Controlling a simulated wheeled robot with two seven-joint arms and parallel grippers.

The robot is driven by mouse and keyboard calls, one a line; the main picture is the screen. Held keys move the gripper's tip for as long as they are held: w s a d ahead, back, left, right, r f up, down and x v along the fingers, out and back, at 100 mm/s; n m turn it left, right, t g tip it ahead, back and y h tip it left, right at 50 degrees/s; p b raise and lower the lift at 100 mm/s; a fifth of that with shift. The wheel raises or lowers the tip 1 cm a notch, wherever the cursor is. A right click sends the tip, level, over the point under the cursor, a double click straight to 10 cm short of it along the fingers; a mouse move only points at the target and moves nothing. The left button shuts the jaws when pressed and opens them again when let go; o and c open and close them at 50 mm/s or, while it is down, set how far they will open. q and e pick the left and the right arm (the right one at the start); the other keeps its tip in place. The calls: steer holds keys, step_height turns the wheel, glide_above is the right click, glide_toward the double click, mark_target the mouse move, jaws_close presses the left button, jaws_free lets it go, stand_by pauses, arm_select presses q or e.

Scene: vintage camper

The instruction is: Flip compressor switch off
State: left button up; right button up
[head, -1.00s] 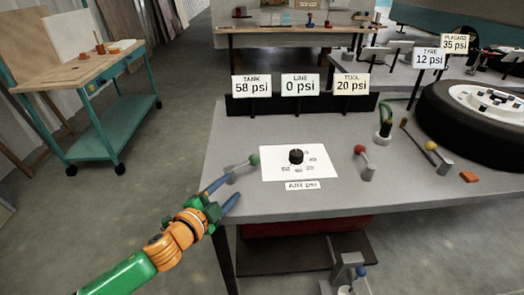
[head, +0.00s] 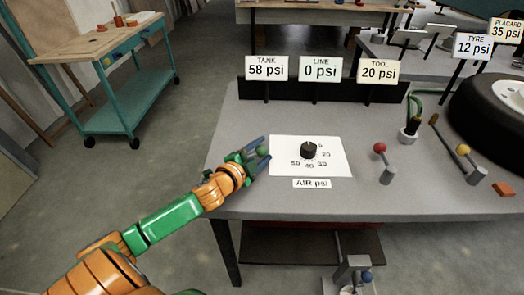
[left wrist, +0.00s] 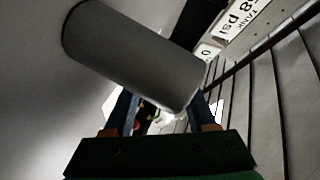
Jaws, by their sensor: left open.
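A lever with a green knob (head: 262,150) is at the left edge of the grey bench; no label marks it as the compressor switch. My left gripper (head: 263,153) is open around or right beside this knob, and its fingers hide most of the lever. In the left wrist view a grey cylinder (left wrist: 135,55) lies close in front of the open blue fingers (left wrist: 160,112). I cannot tell whether they touch it. Another lever with a blue knob (head: 366,277) stands low in front of the bench. My right gripper is not in view.
A dial (head: 309,150) on a white card sits right of my gripper. Red-knobbed (head: 380,148) and yellow-knobbed (head: 463,150) levers and a tyre (head: 490,110) are further right. Signs read tank 58, line 0, tool 20 psi. A teal cart (head: 120,100) stands left.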

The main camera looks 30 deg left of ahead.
arm_select(q)
jaws_close()
stand_by(1.5)
